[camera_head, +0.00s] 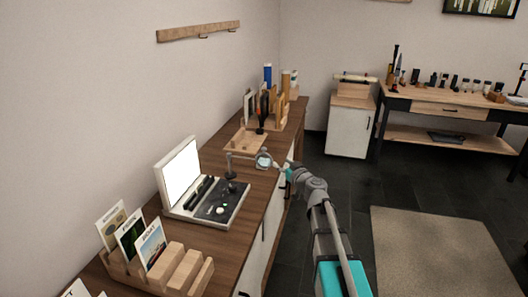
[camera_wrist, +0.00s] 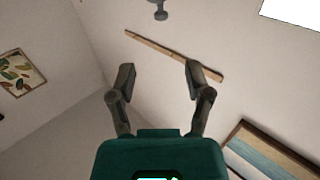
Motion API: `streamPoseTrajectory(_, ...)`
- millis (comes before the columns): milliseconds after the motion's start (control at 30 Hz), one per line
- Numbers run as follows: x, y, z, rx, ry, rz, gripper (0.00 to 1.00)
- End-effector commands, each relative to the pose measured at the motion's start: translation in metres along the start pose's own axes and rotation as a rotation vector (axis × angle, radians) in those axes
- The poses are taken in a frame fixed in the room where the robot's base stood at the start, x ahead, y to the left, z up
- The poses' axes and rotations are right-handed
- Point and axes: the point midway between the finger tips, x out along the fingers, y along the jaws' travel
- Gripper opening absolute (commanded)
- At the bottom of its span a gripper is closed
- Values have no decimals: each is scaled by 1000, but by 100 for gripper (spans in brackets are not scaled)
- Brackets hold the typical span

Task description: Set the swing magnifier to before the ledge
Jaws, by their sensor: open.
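The swing magnifier (camera_head: 264,160) is a round lens in a dark ring, on a thin arm reaching right from a dark upright post (camera_head: 230,166) on the workbench. The lens hangs near the bench's front edge. My gripper (camera_head: 289,170) is just right of the lens; whether they touch is not clear. In the wrist view my gripper (camera_wrist: 160,74) has its two fingers spread, with nothing between them but the wall and a wooden rail behind. A small grey part (camera_wrist: 159,10) shows at the top edge; I cannot tell what it is. I cannot tell which piece is the ledge.
An open case with a lit panel (camera_head: 183,174) stands left of the post. Behind the magnifier are a wooden tray (camera_head: 247,141) and a rack of tools (camera_head: 265,115). A card holder (camera_head: 186,268) stands nearer. A wooden rail (camera_head: 199,32) is on the wall. Floor is free right of the bench.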

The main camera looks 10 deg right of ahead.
Motion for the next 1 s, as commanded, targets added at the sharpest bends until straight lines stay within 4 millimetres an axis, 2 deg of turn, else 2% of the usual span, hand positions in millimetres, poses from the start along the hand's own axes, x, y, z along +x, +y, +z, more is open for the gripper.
streamPoseTrajectory(467,7,0,0,1,-1,-3,64)
streamPoseTrajectory(667,25,0,0,1,-1,-4,64)
streamPoseTrajectory(1000,76,0,0,1,-1,-4,64)
